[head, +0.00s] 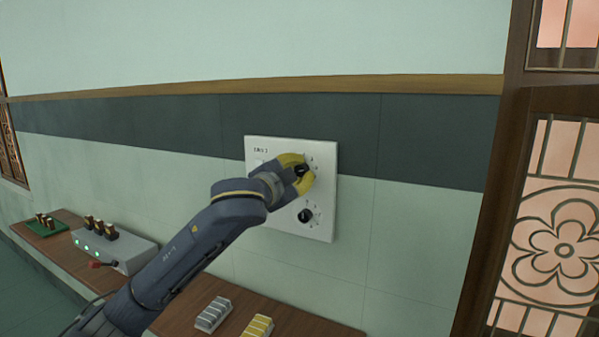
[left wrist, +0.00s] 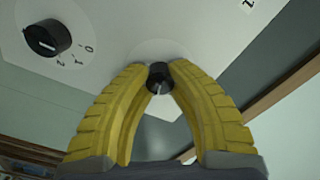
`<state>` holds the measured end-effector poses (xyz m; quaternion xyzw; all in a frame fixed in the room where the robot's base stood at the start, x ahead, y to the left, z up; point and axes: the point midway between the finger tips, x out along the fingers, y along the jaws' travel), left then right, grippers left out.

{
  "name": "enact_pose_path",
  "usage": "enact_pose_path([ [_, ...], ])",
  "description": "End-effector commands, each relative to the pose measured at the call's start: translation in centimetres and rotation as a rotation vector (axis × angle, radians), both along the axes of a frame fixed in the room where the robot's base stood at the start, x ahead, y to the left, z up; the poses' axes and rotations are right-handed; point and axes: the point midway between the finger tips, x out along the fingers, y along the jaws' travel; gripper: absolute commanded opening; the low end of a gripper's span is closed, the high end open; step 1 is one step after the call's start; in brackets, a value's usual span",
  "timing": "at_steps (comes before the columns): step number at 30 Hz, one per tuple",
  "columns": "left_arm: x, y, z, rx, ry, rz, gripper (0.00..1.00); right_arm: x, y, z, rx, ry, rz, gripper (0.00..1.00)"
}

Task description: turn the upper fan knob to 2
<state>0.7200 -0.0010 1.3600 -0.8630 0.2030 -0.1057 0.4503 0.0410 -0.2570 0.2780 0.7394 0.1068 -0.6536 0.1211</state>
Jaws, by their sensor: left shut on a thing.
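A white wall panel (head: 262,147) carries two black knobs, one above the other. The upper knob (head: 301,171) is partly covered by my left gripper (head: 302,173). The left wrist view shows this knob (left wrist: 159,74) between the yellow fingertips of my left gripper (left wrist: 159,80), which is shut on it. A pale pointer line shows on the knob's face, but its dial marks are hidden. The lower knob (head: 305,215) stands free below; in the left wrist view it (left wrist: 47,38) has a white pointer line and printed numbers beside it. My right gripper is not in view.
A wooden bench (head: 285,315) runs along the wall below. On it are a grey box with green lights (head: 115,246), a green board (head: 40,226), a silver block (head: 213,314) and a yellow block (head: 257,327). A wood-framed lattice (head: 560,230) stands at the right.

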Motion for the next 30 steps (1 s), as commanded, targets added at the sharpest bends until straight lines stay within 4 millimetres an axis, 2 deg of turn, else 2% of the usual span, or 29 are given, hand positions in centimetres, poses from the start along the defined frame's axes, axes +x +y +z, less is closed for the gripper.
enact_pose_path([
  [12,-0.02,-0.01,0.05,0.139,-0.071,0.000,0.00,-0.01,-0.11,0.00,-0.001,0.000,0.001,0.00],
  [28,-0.02,-0.02,0.05,0.154,-0.078,0.000,0.00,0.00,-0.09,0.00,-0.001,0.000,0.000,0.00],
  [29,-0.02,-0.02,0.05,0.154,-0.078,0.000,0.22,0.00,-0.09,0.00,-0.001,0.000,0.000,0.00],
  [30,-0.02,-0.02,0.05,0.154,-0.078,0.000,0.26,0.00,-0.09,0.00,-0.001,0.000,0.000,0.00],
])
